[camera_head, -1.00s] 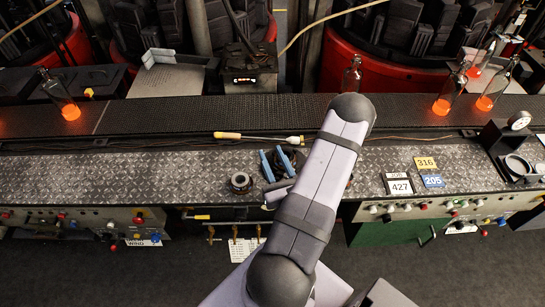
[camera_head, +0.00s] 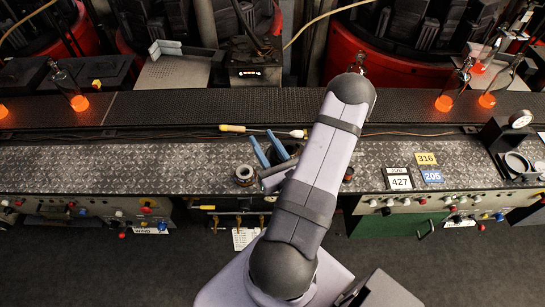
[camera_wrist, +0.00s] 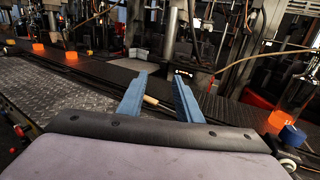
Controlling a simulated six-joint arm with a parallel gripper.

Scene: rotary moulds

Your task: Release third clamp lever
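My gripper (camera_head: 263,136) hangs over the patterned metal bench, its two blue fingers spread apart with nothing between them. In the wrist view my gripper (camera_wrist: 160,77) also shows open and points toward the machine at the back. I cannot make out which part is the third clamp lever; no clamp lever is clearly identifiable in either view. The dark mould machinery (camera_head: 255,50) stands behind the conveyor. My arm hides part of the bench and conveyor.
A dark conveyor (camera_head: 190,108) crosses behind the bench (camera_head: 120,168), with glowing bottles (camera_head: 79,102) on it. A wooden-handled tool (camera_head: 235,128) lies at the bench's rear edge. A ring (camera_head: 245,175) sits beside the gripper. Number plates (camera_head: 399,179) lie at right.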

